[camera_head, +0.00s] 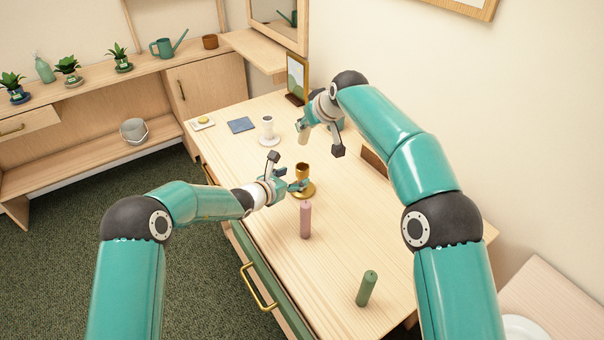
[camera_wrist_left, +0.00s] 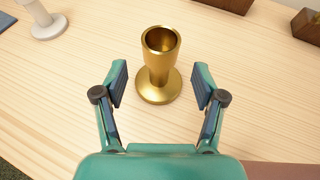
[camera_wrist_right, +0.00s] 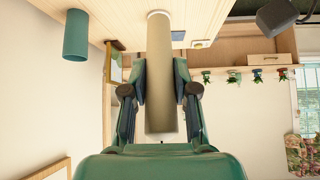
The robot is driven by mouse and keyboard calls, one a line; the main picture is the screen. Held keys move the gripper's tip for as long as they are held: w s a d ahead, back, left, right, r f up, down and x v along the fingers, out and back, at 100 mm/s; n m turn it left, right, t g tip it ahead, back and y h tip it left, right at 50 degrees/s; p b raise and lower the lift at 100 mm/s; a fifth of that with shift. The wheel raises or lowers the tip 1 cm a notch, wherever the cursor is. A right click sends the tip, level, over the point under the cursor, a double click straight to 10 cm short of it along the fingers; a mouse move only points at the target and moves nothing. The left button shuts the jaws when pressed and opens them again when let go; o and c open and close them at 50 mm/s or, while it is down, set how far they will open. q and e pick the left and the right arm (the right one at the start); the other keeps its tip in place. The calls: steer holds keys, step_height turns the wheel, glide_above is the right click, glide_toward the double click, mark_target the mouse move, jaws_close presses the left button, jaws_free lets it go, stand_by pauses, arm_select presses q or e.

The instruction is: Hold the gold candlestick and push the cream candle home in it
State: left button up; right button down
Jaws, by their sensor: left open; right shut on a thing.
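The gold candlestick (camera_head: 303,171) stands upright on the table, its round base flat and its cup empty. In the left wrist view the candlestick (camera_wrist_left: 158,75) is between the spread fingers of my left gripper (camera_wrist_left: 160,88), with a gap on both sides. My left gripper (camera_head: 292,180) is open beside the candlestick in the head view. My right gripper (camera_head: 309,130) is shut on the cream candle (camera_head: 303,136), held above the table beyond the candlestick. In the right wrist view the candle (camera_wrist_right: 160,75) lies lengthwise between the fingers.
A pink candle (camera_head: 305,222) and a green candle (camera_head: 367,288) stand nearer on the table. A picture frame (camera_head: 297,77) stands behind. The table's right front is mostly clear.

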mark_target(299, 175)
arm_select(q)
steer(key=shift+x, duration=2.75)
steer(key=c, duration=1.3)
arm_select(e)
step_height(299, 175, down, 9)
steer(key=shift+f, duration=0.2)
steer(key=shift+a, duration=0.1)
steer(key=c, duration=0.8)
jaws_free()
steer(key=shift+s, duration=0.1)
